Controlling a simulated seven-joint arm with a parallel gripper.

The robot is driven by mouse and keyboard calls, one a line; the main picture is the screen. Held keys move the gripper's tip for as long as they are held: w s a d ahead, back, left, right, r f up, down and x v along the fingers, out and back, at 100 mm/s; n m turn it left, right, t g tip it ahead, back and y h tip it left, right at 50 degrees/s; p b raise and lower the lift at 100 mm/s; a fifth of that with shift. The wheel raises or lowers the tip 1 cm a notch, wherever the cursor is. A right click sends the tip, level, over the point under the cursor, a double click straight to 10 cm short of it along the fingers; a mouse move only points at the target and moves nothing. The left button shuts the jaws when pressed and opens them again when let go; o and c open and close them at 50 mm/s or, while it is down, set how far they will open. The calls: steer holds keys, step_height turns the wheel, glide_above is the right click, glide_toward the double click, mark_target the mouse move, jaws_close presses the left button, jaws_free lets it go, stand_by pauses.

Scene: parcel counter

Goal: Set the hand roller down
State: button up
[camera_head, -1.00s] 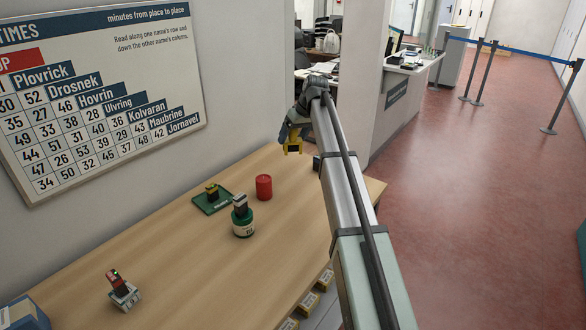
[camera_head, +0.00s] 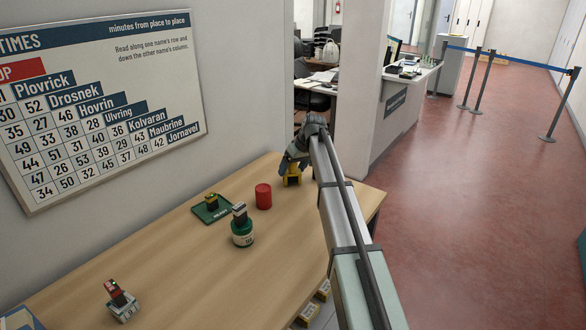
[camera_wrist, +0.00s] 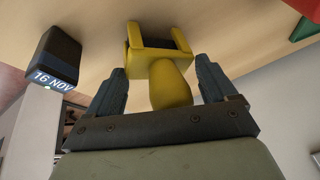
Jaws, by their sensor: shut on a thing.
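The hand roller, yellow with a dark roller, is in my gripper. In the head view the roller (camera_head: 292,181) is low over the far end of the wooden counter (camera_head: 190,262), right of a red cylinder. In the wrist view its rounded yellow handle (camera_wrist: 171,86) is between the two fingers of my gripper (camera_wrist: 163,82), which is shut on it. The roller end points away from the gripper toward the counter top. I cannot tell whether it touches the counter. In the head view my gripper (camera_head: 288,165) is partly hidden by its own wrist.
A dark "16 NOV" block (camera_wrist: 57,52) shows beside the roller. The counter's middle is mostly clear.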

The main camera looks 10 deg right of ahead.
steer(key=shift+f, duration=0.45)
steer(key=shift+s+f, duration=0.1)
steer(key=shift+f, duration=0.05)
steer(key=shift+c, duration=0.8)
steer(key=o, duration=0.9)
steer(key=shift+o, duration=0.7)
steer(key=shift+f, duration=0.15)
steer(key=shift+o, duration=0.3)
steer(key=shift+r, duration=0.65)
steer(key=v, duration=1.2)
steer(key=shift+r, duration=0.1)
